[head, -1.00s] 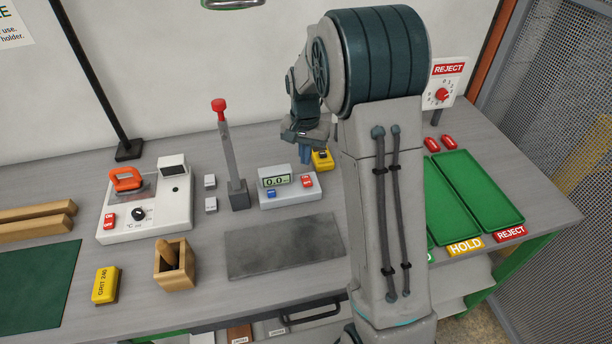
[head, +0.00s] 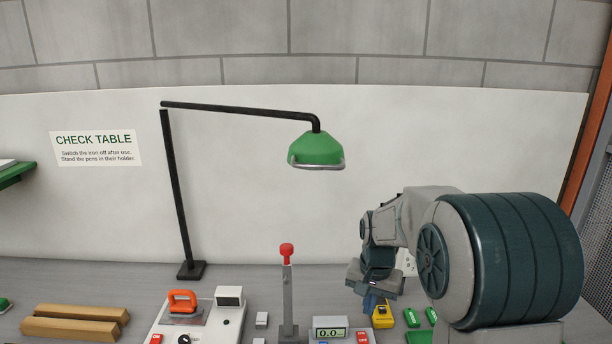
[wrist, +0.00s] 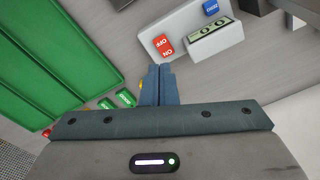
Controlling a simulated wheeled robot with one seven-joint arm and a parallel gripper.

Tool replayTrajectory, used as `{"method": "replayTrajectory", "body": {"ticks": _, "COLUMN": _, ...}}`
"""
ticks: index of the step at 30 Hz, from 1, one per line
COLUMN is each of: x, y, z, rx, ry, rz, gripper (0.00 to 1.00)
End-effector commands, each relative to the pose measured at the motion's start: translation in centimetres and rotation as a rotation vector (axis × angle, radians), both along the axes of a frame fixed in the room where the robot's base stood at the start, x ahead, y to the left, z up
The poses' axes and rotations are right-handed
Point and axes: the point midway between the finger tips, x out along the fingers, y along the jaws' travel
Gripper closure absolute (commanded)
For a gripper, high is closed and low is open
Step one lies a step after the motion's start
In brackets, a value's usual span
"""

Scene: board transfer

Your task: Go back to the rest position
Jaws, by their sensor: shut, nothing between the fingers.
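My gripper (wrist: 158,86) shows in the wrist view with its two blue fingers pressed together and nothing between them. In the head view my gripper (head: 369,303) hangs at the end of my folded arm, above the back part of the table. It is left of my large dark arm joint and right of the upright post with the red knob (head: 287,250). In the wrist view the fingers point toward the white meter (wrist: 185,35) with its display and red switch. I cannot tell the exact height above the table.
A green lamp (head: 316,150) on a black stand hangs over the table. A yellow item (head: 383,318) is close to the gripper. Green trays (wrist: 60,45) lie to one side in the wrist view.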

Motion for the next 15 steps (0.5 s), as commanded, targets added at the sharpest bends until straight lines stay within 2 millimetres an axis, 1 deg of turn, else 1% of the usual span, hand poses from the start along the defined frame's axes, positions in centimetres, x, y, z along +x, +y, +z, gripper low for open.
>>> {"method": "replayTrajectory", "body": {"ticks": 1, "x": -1.2, "y": 0.0, "z": 1.2, "rx": 0.001, "ry": -0.020, "rz": 0.021, "gripper": 1.00}}
{"method": "replayTrajectory", "body": {"ticks": 6, "x": -5.0, "y": 0.0, "z": 4.0, "rx": -0.002, "ry": -0.070, "rz": 0.097, "gripper": 1.00}}
{"method": "replayTrajectory", "body": {"ticks": 9, "x": -7.3, "y": 0.0, "z": 5.3, "rx": -0.007, "ry": -0.099, "rz": 0.144, "gripper": 1.00}}
{"method": "replayTrajectory", "body": {"ticks": 15, "x": -12.1, "y": 0.0, "z": 7.2, "rx": -0.025, "ry": -0.157, "rz": 0.235, "gripper": 1.00}}
